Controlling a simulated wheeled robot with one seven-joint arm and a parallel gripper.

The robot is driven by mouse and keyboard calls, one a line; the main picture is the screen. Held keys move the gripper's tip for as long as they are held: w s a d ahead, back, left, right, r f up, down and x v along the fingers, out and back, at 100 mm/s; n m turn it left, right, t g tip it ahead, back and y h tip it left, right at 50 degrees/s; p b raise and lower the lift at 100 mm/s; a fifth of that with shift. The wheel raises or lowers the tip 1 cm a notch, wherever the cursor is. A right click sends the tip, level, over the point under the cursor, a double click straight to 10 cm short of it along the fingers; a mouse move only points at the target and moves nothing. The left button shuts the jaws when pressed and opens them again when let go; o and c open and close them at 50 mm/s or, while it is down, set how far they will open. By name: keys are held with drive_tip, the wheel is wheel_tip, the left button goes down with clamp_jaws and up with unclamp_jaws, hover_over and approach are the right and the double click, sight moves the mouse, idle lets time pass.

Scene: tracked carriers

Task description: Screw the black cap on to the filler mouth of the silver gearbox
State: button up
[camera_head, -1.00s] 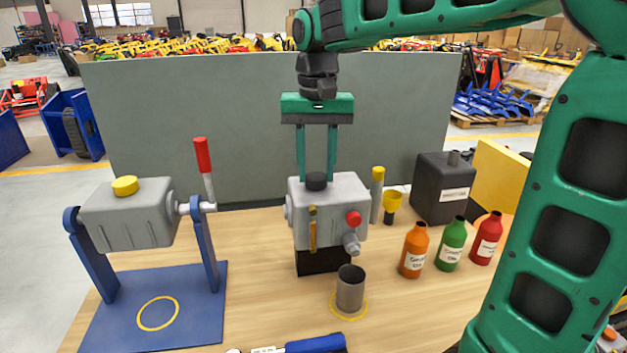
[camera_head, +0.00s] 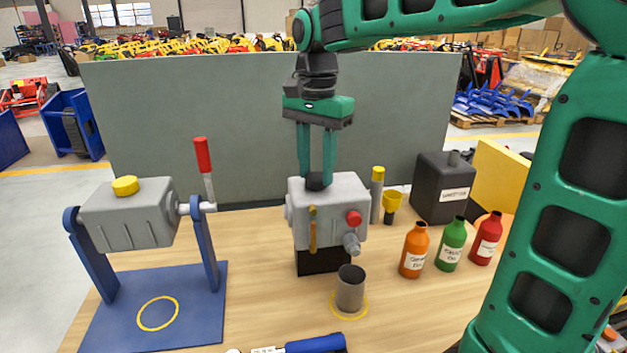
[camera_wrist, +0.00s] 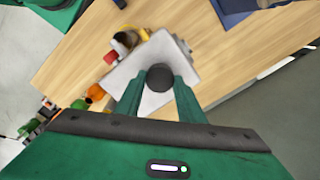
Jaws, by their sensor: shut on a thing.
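The silver gearbox (camera_head: 343,206) stands on the table on a black base, with a red knob and a dipstick-like brass piece on its front. It also shows in the wrist view (camera_wrist: 150,62). My gripper (camera_head: 317,183) points down over the top of the gearbox, its two fingers shut on the black cap (camera_head: 315,182). In the wrist view the cap (camera_wrist: 159,77) sits between the fingertips, above the gearbox top. The filler mouth is hidden under the cap, and I cannot tell how far the cap is seated.
A metal cup (camera_head: 350,289) stands in front of the gearbox. Orange (camera_head: 413,252), green (camera_head: 452,246) and red (camera_head: 487,240) bottles and a black canister (camera_head: 443,187) stand to the right. A grey housing (camera_head: 128,214) hangs on a blue stand at left. A grey panel (camera_head: 240,130) stands behind.

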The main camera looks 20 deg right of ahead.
drive_tip(key=m, duration=0.8)
drive_tip(key=shift+m, duration=0.4)
drive_tip(key=shift+m, duration=0.4)
drive_tip(key=m, duration=0.4)
drive_tip(key=shift+m, duration=0.3)
drive_tip(key=m, duration=0.4)
drive_tip(key=o, duration=1)
drive_tip(key=shift+c, duration=0.2)
